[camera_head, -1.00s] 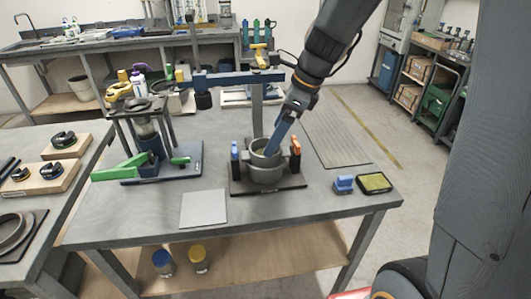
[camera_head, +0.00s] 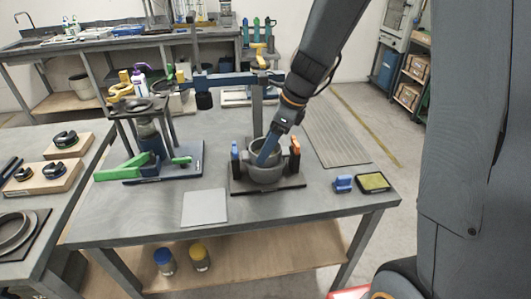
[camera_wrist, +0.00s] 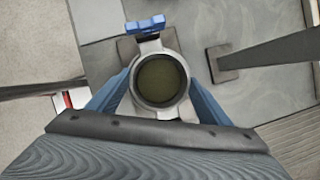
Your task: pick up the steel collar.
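The steel collar (camera_head: 266,172) looks like a grey round ring or cup. It stands upright in a dark fixture (camera_head: 240,187) on the near table. My gripper (camera_head: 264,156) comes down from the upper right, its blue fingers at the collar's rim. In the wrist view the collar (camera_wrist: 160,62) lies between my two spread fingers (camera_wrist: 158,92), one on each side. I cannot tell whether they touch it. The lower part of the collar and the far finger are hidden in the head view.
Orange and blue clamps (camera_head: 295,158) flank the collar. A green-handled press (camera_head: 150,160) stands to the left. A flat grey plate (camera_head: 205,208) lies in front; a blue block (camera_head: 343,184) and yellow-green pad (camera_head: 373,182) lie right.

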